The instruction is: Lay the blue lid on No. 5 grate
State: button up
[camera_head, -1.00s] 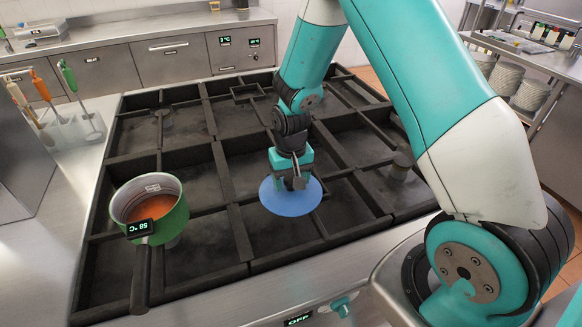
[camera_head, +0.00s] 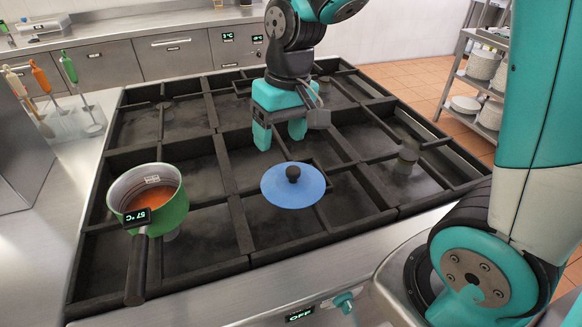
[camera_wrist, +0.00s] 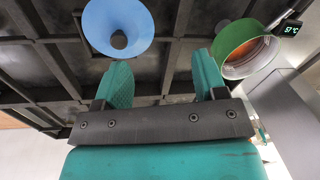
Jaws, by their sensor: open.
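The blue lid (camera_head: 291,194), a round disc with a black knob, lies on the front middle grate (camera_head: 262,222) of the black slatted grill. No grate number is readable in these views. The lid also shows in the wrist view (camera_wrist: 98,30), at the upper left. My gripper (camera_head: 280,140) is above the grill, behind and above the lid, apart from it. Its two teal fingers are spread with nothing between them, as the wrist view (camera_wrist: 160,85) also shows.
A green pot (camera_head: 152,200) with orange contents, a 57 °C display and a long dark handle stands on the front left of the grill. Utensils in a holder (camera_head: 75,122) are at the left. A shelf with plates (camera_head: 478,100) stands at the right. Several grill bays are empty.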

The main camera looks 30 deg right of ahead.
jog(key=s+a+r+n+y, duration=0.1)
jog(key=s+a+r+n, duration=0.1)
jog(key=s, duration=0.6)
jog(key=s+a+r+n+y, duration=0.1)
jog(key=s+a+r+n, duration=0.2)
jog(key=s, duration=0.5)
jog(key=a+n, duration=0.1)
jog(key=a, duration=0.1)
jog(key=shift+a+y, duration=0.3)
